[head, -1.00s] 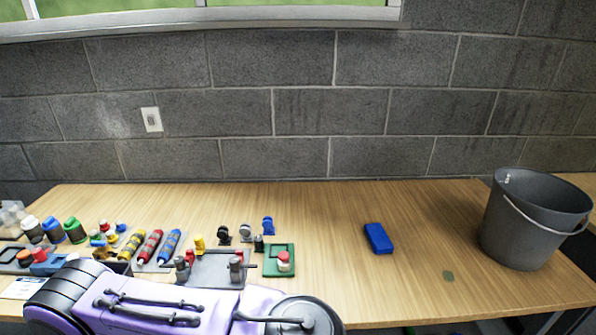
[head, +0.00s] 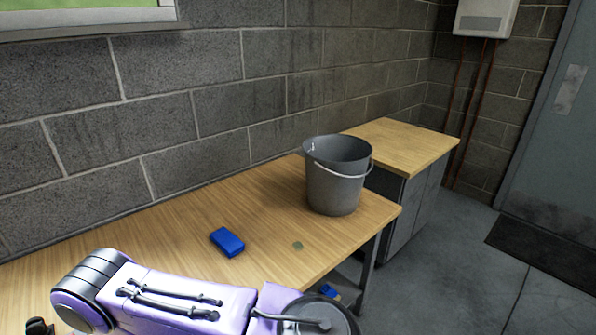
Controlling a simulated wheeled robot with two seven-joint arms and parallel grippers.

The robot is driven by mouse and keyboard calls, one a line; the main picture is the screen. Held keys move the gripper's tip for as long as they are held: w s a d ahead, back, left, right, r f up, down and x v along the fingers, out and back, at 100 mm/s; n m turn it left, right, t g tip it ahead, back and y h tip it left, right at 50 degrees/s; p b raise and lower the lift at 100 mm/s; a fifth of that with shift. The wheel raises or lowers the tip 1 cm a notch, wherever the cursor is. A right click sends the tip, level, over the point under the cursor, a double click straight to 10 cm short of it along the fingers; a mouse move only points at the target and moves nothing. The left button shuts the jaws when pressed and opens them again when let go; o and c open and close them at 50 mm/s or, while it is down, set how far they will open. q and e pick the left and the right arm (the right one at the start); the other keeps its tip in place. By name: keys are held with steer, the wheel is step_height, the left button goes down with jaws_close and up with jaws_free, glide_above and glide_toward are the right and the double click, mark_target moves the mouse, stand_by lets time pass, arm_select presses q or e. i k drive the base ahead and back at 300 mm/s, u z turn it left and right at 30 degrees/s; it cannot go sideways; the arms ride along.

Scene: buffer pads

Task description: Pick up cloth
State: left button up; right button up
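No thing in the head view is clearly a cloth. A blue block (head: 227,242) lies on the table to the left of the patch. A blue item (head: 329,290) shows below the table, partly hidden by my arm. My purple arm crosses the lower left of the view. Neither of my grippers is in view.
A grey bucket (head: 335,185) with a wire handle stands at the right end of the wooden table (head: 170,235). A cabinet (head: 410,150) with a wooden top stands behind it. Open floor (head: 430,270), a dark mat (head: 545,250) and a door (head: 555,130) are at the right.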

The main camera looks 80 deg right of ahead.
mark_target(230, 244)
steer(key=z, duration=2.4)
